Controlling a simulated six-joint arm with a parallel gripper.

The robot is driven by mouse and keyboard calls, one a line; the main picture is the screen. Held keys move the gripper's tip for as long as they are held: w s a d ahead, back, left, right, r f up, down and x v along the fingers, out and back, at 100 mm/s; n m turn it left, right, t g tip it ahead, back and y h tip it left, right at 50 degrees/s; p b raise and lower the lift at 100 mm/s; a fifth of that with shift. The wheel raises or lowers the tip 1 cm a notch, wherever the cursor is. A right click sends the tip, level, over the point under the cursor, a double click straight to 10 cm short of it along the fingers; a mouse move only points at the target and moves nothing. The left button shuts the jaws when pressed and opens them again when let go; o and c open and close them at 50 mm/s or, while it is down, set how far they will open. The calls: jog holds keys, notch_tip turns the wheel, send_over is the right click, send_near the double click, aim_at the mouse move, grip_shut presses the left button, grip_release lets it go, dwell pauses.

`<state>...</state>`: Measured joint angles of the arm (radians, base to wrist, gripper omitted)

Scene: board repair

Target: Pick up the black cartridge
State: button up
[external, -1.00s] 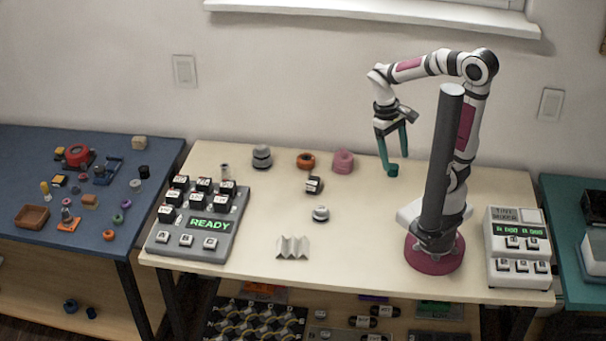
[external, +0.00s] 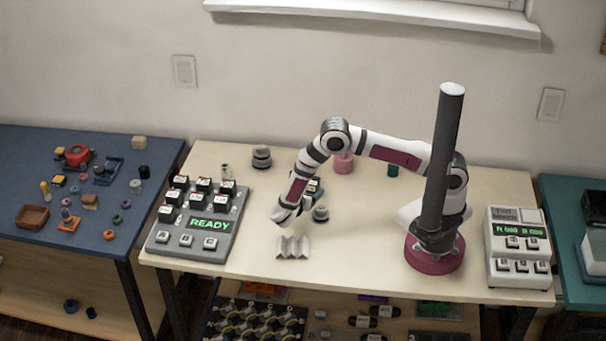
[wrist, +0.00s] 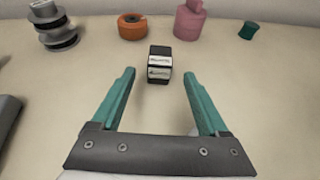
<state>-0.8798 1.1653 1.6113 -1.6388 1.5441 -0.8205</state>
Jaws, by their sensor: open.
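The black cartridge (wrist: 159,65) is a small black block with white labelled faces, on the pale table. In the wrist view it sits upright between and slightly beyond the two teal fingertips, with gaps on both sides. My gripper (wrist: 159,76) is open and empty, pointing toward it. In the external view, my arm reaches left and down, and the cartridge (external: 319,182) is mostly hidden behind the wrist. The fingers are largely hidden there too.
Behind the cartridge stand a grey spool (wrist: 55,28), an orange ring (wrist: 132,26), a pink container (wrist: 190,18) and a green cylinder (wrist: 248,30). A grey round piece (external: 321,213) and a ridged block (external: 293,247) are near the wrist. A keypad panel (external: 240,222) stands left.

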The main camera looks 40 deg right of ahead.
aim_at(311, 187)
jog(key=x, duration=0.6)
jog(key=shift+r, duration=0.15)
jog(key=shift+a, duration=0.1)
grip_shut()
